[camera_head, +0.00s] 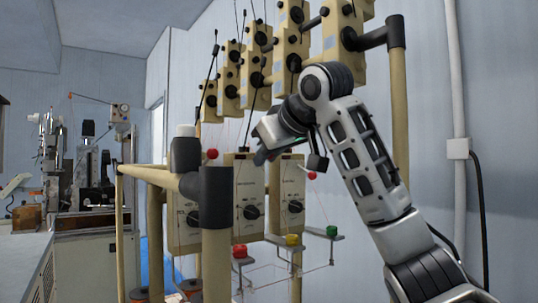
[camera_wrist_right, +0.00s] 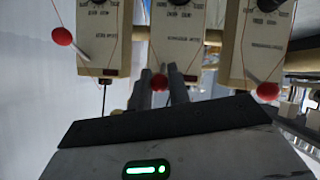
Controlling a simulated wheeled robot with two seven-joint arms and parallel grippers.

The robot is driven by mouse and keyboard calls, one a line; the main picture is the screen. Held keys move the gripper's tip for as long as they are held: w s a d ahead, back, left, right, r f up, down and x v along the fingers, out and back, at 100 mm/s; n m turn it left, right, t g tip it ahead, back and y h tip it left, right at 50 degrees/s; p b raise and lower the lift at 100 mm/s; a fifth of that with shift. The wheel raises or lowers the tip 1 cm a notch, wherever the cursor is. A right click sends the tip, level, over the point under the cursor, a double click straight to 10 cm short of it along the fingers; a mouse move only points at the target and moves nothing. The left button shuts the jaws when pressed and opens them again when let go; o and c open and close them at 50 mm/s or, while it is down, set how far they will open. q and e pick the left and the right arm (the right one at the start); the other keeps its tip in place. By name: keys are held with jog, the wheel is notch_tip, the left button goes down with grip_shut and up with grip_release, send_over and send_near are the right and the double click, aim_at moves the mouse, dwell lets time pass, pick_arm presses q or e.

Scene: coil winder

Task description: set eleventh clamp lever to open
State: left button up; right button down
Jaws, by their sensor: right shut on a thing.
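Clamp levers with red ball knobs stick out near the cream control boxes. In the head view one red knob (camera_head: 212,153) is left of my right gripper (camera_head: 263,154) and another (camera_head: 312,175) is to its right. In the right wrist view, the fingers of my right gripper (camera_wrist_right: 161,90) are shut on the middle lever's red knob (camera_wrist_right: 160,82), in front of the middle box. Two other red knobs show there, at left (camera_wrist_right: 61,36) and right (camera_wrist_right: 267,91). In the head view the held knob is hidden behind the gripper. I cannot tell which lever is the eleventh. My left gripper is not in view.
Three cream boxes with black dials (camera_head: 250,211) hang behind a cream pipe frame with black joints (camera_head: 216,197). More cream boxes (camera_head: 291,45) hang above. Red, yellow and green buttons (camera_head: 292,240) sit below. A workbench with machines stands at left.

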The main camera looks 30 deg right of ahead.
jog(key=c, duration=1.4)
grip_release()
jog(key=shift+o, duration=0.2)
jog(key=b+v, duration=0.3)
jog(key=v, duration=1.3)
